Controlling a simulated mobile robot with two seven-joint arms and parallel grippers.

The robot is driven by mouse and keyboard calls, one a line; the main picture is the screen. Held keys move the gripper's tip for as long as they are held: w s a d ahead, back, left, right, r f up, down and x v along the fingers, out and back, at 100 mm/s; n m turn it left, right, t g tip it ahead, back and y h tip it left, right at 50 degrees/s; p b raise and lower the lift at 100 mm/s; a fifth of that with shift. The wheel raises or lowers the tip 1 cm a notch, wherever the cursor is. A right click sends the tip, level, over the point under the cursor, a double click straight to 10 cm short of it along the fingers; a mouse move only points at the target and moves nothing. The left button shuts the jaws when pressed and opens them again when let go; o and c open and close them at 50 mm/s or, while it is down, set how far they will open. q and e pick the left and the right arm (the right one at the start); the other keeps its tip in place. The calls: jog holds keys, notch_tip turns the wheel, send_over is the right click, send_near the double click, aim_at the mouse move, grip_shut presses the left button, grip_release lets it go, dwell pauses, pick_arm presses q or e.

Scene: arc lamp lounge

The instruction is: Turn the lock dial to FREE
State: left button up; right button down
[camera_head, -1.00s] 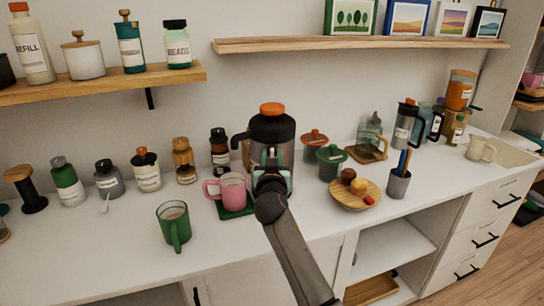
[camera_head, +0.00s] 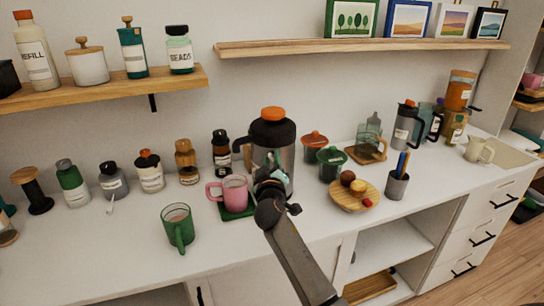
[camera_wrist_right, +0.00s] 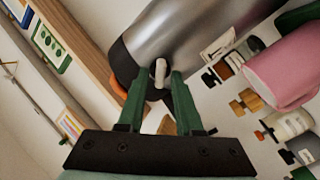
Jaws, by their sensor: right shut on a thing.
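A steel pot with a black upper part and orange cap (camera_head: 273,132) stands on the white counter. Its front is partly hidden by my right gripper (camera_head: 268,174). In the right wrist view, the pot's steel body (camera_wrist_right: 185,40) fills the upper middle. A small pale dial grip (camera_wrist_right: 160,72) on a black mount stands out from the pot, between the green fingertips of my right gripper (camera_wrist_right: 157,82), which is shut on it. No FREE mark is readable in either view. My left gripper is not in view.
A pink mug (camera_head: 233,193) on a green mat stands just left of the pot, and a green mug (camera_head: 178,226) is nearer the front. Green and orange lidded pots (camera_head: 331,163) and a wooden plate with buns (camera_head: 349,199) are at the right. A shelf (camera_head: 360,46) runs above.

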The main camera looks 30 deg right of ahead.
jog(key=n+p, duration=0.1)
jog(key=n, duration=0.2)
jog(key=shift+r+n+p, duration=0.15)
jog(key=shift+n+p, duration=0.2)
jog(key=shift+n, duration=0.05)
jog(key=n+p, duration=0.1)
jog(key=n, duration=0.2)
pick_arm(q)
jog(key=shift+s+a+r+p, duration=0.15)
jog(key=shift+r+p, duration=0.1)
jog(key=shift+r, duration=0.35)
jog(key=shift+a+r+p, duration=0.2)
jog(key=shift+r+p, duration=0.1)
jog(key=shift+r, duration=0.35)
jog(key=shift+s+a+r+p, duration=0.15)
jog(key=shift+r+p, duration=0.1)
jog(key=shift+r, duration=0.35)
pick_arm(e)
jog(key=shift+f+n, duration=0.2)
jog(key=shift+n, duration=1.2)
jog(key=c, duration=0.9)
grip_release()
jog(key=shift+w, duration=0.1)
jog(key=shift+f, duration=0.1)
jog(key=shift+a, duration=0.15)
